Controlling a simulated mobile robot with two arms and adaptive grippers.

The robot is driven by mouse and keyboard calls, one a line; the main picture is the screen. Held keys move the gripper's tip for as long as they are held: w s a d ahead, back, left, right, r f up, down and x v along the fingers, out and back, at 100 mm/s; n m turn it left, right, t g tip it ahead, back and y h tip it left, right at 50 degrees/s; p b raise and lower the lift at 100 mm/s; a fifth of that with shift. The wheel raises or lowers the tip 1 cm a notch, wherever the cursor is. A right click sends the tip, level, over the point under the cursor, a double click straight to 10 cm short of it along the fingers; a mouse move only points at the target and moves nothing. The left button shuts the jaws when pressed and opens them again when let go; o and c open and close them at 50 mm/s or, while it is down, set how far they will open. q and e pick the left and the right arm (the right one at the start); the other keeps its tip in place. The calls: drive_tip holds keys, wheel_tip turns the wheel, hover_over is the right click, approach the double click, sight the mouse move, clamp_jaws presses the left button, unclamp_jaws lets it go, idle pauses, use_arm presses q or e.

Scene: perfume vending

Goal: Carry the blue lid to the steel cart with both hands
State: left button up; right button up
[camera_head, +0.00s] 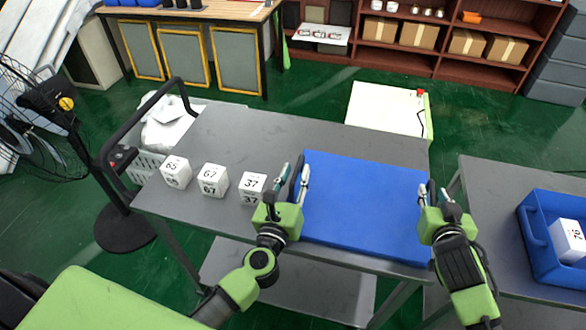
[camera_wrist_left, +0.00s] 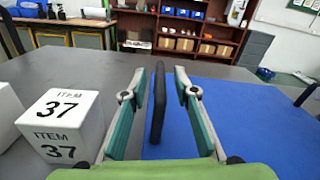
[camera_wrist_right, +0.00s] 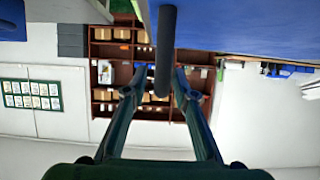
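The blue lid (camera_head: 365,205) lies flat on the right part of a grey steel cart (camera_head: 265,135). My left gripper (camera_head: 294,176) is at its left edge. In the left wrist view, a dark handle bar (camera_wrist_left: 158,108) at the lid's edge stands between the open fingers, with a gap on each side. My right gripper (camera_head: 432,190) is at the lid's right edge. In the right wrist view, a dark handle bar (camera_wrist_right: 166,50) lies between its open fingers, with no clear contact.
White number boxes, 65 (camera_head: 176,172), 67 (camera_head: 212,181) and 37 (camera_head: 252,187), stand on the cart left of the lid. A grey table (camera_head: 490,190) at right bears a blue crate (camera_head: 535,240) holding box 76 (camera_head: 568,240). Shelves (camera_head: 400,55) stand behind; green floor lies between.

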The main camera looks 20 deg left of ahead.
sight(291, 185)
use_arm(q)
drive_tip(key=s, duration=0.7)
drive_tip(key=shift+d, duration=0.2)
drive_tip(key=shift+s, duration=0.25)
use_arm(e)
drive_tip(key=shift+s, duration=0.2)
drive_tip(key=v, duration=1.1)
drive_tip(key=shift+s+r, duration=0.15)
drive_tip(key=shift+s, duration=0.2)
